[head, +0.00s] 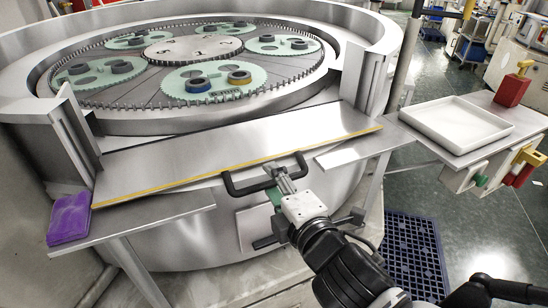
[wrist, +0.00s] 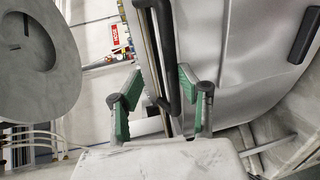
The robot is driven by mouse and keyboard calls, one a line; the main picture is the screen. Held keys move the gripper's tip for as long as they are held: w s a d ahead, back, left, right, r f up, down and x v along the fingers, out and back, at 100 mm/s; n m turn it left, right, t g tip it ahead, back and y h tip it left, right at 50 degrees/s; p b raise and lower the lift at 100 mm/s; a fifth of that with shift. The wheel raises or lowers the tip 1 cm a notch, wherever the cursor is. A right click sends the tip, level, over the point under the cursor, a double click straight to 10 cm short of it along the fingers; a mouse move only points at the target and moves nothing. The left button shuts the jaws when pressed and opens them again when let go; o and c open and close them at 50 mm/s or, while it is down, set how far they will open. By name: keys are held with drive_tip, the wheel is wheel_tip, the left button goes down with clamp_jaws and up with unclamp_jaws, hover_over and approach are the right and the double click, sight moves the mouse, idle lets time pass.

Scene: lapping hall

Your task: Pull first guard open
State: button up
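The guard (head: 235,150) is a flat grey metal panel with a yellow front edge, lying tilted across the front gap of the round machine. A black bar handle (head: 236,191) sticks out from its front edge; it also shows in the wrist view (wrist: 166,50). My gripper (head: 281,178) is at the right half of the handle. In the wrist view my gripper (wrist: 160,78) has its two green-padded fingers apart, with the handle bar between them. A gap shows beside the bar, so it does not look clamped.
Grey side shelves flank the guard; the left one (head: 150,222) holds a purple cloth (head: 70,218). At right, a white tray (head: 455,124) and a red box (head: 512,88) stand on a bench. Toothed discs (head: 208,82) lie inside the machine. A blue mat (head: 412,250) is on the floor.

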wheel_tip(320, 180, up, 10)
drive_tip(key=shift+f, duration=0.25)
idle(0.6)
drive_tip(key=shift+c, duration=1.1)
drive_tip(key=shift+w+d+r, duration=0.1)
drive_tip(key=shift+w+r, duration=0.15)
drive_tip(key=shift+c, duration=1.4)
drive_tip(key=w+r+g+h+p, duration=0.1)
drive_tip(key=p, duration=0.1)
drive_tip(key=w+d+r+m+g+h+p, duration=0.1)
drive_tip(key=w+g, duration=0.1)
drive_tip(key=w+r+g+h+p, duration=0.1)
drive_tip(key=w+h+p, duration=0.1)
drive_tip(key=shift+d+r+m+p, duration=0.1)
drive_tip(key=shift+d+m+p, duration=0.1)
drive_tip(key=shift+m+p, duration=0.15)
clamp_jaws()
drive_tip(key=s+a+r+n+g+h+p, duration=0.25)
drive_tip(key=a+r+g+p, duration=0.4)
drive_tip(key=g, duration=0.55)
drive_tip(key=shift+m, duration=0.4)
drive_tip(key=f+p, duration=0.1)
drive_tip(key=f, duration=0.3)
drive_tip(key=s+d+f, duration=0.1)
drive_tip(key=f, duration=0.3)
drive_tip(key=d+f+p, duration=0.1)
drive_tip(key=f, duration=0.4)
drive_tip(key=shift+s+d+p, duration=0.15)
drive_tip(key=shift+s+p, duration=0.15)
drive_tip(key=shift+p, duration=0.05)
